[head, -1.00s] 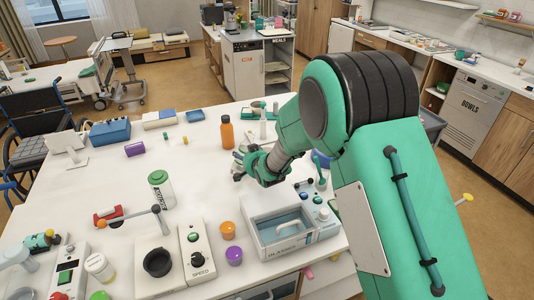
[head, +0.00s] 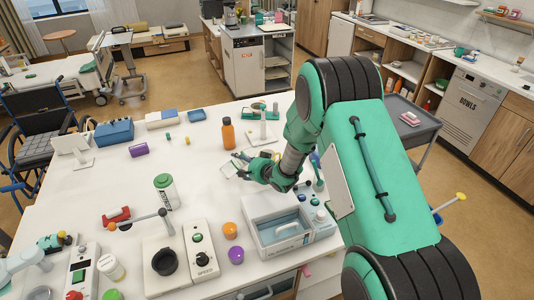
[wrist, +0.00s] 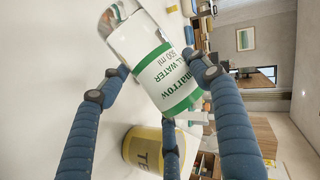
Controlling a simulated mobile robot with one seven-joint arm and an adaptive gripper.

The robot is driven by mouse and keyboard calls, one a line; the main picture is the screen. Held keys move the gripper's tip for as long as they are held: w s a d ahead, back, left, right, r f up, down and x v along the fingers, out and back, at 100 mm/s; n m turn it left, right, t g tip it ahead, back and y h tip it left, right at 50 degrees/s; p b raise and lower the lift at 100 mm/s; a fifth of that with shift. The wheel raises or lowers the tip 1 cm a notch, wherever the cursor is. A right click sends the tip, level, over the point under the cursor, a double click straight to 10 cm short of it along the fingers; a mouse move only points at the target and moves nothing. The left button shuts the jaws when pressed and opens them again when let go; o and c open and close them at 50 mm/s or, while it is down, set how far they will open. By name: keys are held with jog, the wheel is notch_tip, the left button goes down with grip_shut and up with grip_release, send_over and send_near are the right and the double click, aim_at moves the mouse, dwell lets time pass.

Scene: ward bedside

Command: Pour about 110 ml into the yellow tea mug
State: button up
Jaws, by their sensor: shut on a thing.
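In the wrist view, my gripper (wrist: 150,85) has its blue ribbed fingers closed around a clear water bottle (wrist: 170,75) with a white and green label reading 500 ml. The bottle lies slanted across the picture; its mouth and water level are not clear. The yellow tea mug (wrist: 143,150), with the letters "TE" showing, stands on the white table just below the bottle in the picture, partly behind a finger. No stream of water shows. In the head view, my gripper (head: 243,164) is low over the table's middle, with a pale end of the bottle (head: 229,170) at its left; I cannot make out the mug there.
An orange bottle (head: 228,133) stands behind my gripper. The table between the canister and my gripper is clear.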

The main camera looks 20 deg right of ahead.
jog(key=shift+a+f+m+y, duration=0.2)
jog(key=shift+a+m+y, duration=0.1)
jog(key=shift+m, duration=0.1)
jog(key=shift+a+r, duration=0.1)
jog(key=r+m+p, duration=0.1)
jog(key=y+p, duration=0.1)
jog(key=p, duration=0.1)
jog(key=shift+d+r+m, duration=0.25)
jog(key=shift+r+m, duration=0.15)
jog(key=shift+t, duration=0.3)
jog(key=shift+a+m+y+p, duration=0.15)
jog(key=shift+m+y+p, duration=0.4)
jog(key=shift+p, duration=0.2)
jog(key=shift+a+r, duration=0.15)
jog(key=shift+a, duration=0.15)
jog(key=shift+r+m+y+p, duration=0.25)
jog(key=shift+r+m+p, duration=0.2)
jog(key=shift+p, duration=0.15)
dwell(1.5)
jog(key=shift+f, duration=0.15)
